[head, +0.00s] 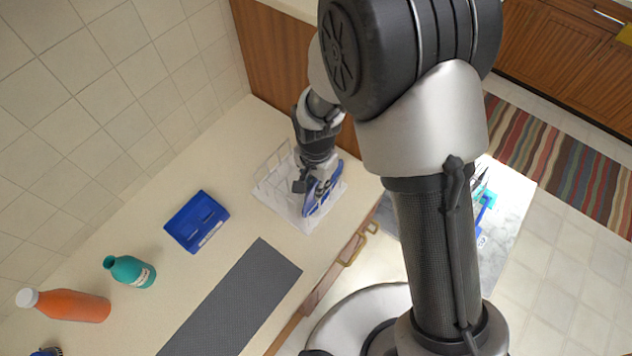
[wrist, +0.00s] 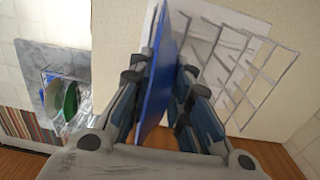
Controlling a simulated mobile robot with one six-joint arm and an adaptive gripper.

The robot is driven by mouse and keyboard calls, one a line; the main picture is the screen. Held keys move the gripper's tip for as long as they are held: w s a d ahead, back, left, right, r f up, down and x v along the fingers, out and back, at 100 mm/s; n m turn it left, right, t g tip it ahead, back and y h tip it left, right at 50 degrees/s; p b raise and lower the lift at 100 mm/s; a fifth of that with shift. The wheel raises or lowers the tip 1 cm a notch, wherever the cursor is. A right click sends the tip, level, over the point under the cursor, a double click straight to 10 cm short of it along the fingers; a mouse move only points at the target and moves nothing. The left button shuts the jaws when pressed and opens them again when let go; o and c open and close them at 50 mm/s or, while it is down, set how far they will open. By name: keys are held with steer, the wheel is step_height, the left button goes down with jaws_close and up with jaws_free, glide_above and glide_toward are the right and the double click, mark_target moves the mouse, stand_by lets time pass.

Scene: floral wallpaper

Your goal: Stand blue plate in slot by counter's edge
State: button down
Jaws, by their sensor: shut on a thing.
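My gripper (head: 316,188) is shut on the blue plate (head: 326,197), which it holds upright, edge-on, over the counter-edge side of the white wire rack (head: 272,170). In the wrist view the plate (wrist: 160,78) stands between the fingers of my gripper (wrist: 163,80). The rack's wire slots (wrist: 245,65) show to the right of the plate there, and they look empty. The pale tray under the rack (head: 298,222) lies on the counter. The plate's lower edge is hidden, so I cannot tell whether it touches the slot or tray.
A blue holder (head: 196,221), a dark grey mat (head: 232,305), a teal bottle (head: 130,271) and an orange bottle (head: 65,305) are on the counter (head: 215,150). A marble-topped surface (head: 515,215) with several items is to the right. A wooden panel (head: 270,60) closes the counter's far end.

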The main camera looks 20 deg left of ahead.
steer(key=c, duration=1.4)
jaws_free()
step_height(320, 180, up, 12)
steer(key=shift+r, duration=0.1)
